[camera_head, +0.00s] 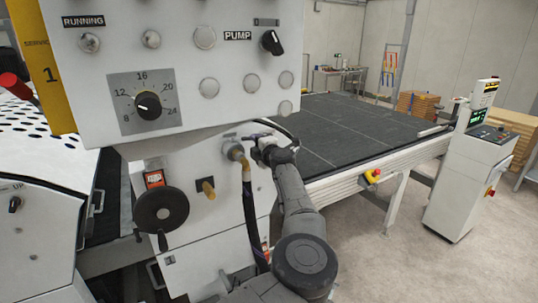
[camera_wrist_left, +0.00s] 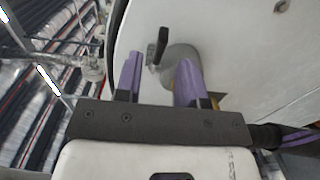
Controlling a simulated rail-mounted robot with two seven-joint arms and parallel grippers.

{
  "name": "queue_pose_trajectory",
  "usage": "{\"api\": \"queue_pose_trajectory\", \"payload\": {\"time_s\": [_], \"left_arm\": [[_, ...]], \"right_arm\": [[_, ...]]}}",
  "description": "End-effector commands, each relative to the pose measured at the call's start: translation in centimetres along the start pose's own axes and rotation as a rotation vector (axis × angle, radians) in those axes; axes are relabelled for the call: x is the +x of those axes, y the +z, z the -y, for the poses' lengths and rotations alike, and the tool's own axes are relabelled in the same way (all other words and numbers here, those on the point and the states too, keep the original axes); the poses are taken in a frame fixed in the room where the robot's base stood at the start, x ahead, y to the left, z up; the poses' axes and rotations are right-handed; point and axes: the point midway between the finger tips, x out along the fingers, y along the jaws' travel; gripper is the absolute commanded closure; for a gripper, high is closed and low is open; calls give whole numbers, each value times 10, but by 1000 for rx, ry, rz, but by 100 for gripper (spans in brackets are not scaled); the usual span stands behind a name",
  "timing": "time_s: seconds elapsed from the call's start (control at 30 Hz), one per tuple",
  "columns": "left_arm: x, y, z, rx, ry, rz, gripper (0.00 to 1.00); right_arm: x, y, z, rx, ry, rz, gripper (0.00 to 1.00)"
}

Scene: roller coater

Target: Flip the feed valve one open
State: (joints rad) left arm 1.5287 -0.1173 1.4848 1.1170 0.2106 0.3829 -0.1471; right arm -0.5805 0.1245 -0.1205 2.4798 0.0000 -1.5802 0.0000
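My left gripper (camera_head: 256,141) is at the white machine front, beside a brass hose fitting (camera_head: 236,153) with a dark hose hanging from it. In the left wrist view the gripper (camera_wrist_left: 160,64) has its two purple fingers apart, with nothing held. A small black lever (camera_wrist_left: 158,46) stands upright on the white panel, in line with the gap between the fingertips; I cannot tell whether either finger touches it. A grey round part (camera_wrist_left: 182,55) lies behind the right finger. No label reading feed valve one is visible. My right gripper is out of view.
A black handwheel (camera_head: 161,211) and another brass fitting (camera_head: 207,188) are left of the gripper. The control panel (camera_head: 170,65) overhangs above. A dark conveyor bed (camera_head: 355,128) extends behind, with a console (camera_head: 468,170) at right.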

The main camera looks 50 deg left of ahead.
Motion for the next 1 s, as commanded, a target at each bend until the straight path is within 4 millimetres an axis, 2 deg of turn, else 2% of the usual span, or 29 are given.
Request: {"api": "queue_pose_trajectory", "payload": {"time_s": [0.03,0.2,0.5,0.7,1.0], "left_arm": [[-13,2,1,0,0,3,64],[-47,1,1,0,0,3,64],[-91,1,1,1,0,2,64],[-103,0,0,1,0,1,64],[-105,0,0,1,0,0,64]], "right_arm": [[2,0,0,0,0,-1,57],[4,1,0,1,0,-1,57],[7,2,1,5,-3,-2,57],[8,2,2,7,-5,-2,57],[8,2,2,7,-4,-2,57]]}}
